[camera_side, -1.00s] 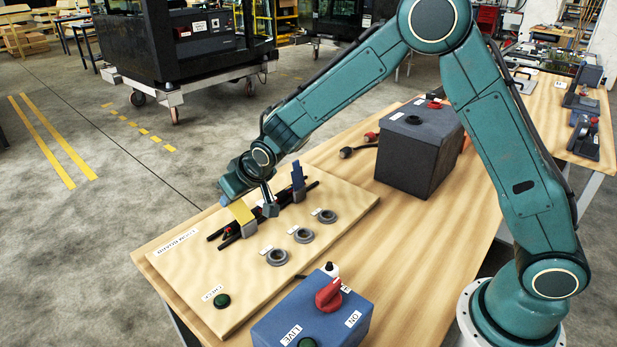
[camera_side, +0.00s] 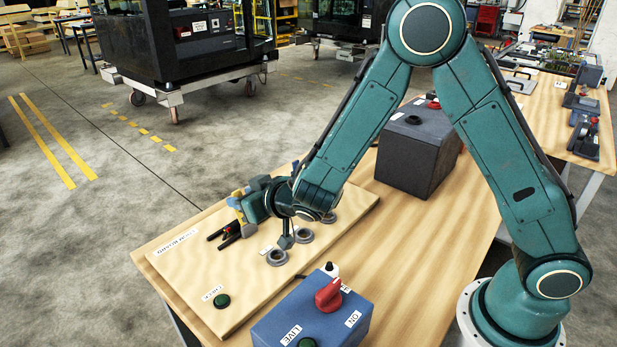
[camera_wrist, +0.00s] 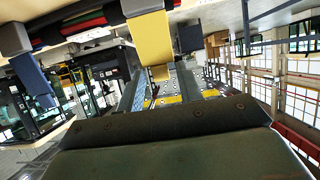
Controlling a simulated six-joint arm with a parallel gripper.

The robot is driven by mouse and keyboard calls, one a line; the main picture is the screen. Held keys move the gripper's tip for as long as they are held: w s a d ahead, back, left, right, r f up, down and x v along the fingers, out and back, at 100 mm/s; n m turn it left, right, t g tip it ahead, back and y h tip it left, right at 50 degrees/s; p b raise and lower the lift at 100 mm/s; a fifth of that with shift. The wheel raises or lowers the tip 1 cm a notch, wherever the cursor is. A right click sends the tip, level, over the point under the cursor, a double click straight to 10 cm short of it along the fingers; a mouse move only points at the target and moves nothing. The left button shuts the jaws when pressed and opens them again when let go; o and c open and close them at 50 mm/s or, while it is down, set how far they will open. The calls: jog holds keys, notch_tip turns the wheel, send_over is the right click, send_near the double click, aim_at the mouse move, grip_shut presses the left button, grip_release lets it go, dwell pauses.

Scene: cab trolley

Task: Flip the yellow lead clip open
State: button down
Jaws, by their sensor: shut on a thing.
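The yellow clip (camera_wrist: 151,40) extends from its grey block out away from the board in the wrist view, its end between my two fingers. In the side view a narrow yellow part of it (camera_side: 238,209) shows, steeply raised, beside my wrist. My gripper (camera_wrist: 158,80) is shut on the yellow clip, and in the side view my gripper (camera_side: 238,199) is low over the board, partly hidden by my own wrist. Dark and red leads (camera_wrist: 75,27) run through the grey blocks.
The blue clip (camera_wrist: 33,78) stands up from its own grey block beside the yellow one. Grey rings (camera_side: 277,257) and a green button (camera_side: 222,301) sit on the wooden board (camera_side: 190,275). A blue box with a red knob (camera_side: 328,294) stands in front; a dark box (camera_side: 418,150) stands behind.

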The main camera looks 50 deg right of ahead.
jog(key=shift+s+f+t, duration=0.1)
jog(key=shift+s+t, duration=0.8)
jog(key=shift+t, duration=0.6)
jog(key=c, duration=1.3)
grip_release()
jog(key=shift+s, duration=0.15)
jog(key=shift+s+r, duration=0.45)
jog(key=shift+r, duration=0.8)
jog(key=shift+s+r, duration=0.4)
jog(key=shift+r, duration=0.85)
jog(key=shift+s+r, duration=0.45)
jog(key=shift+r, duration=0.8)
jog(key=shift+d, duration=0.1)
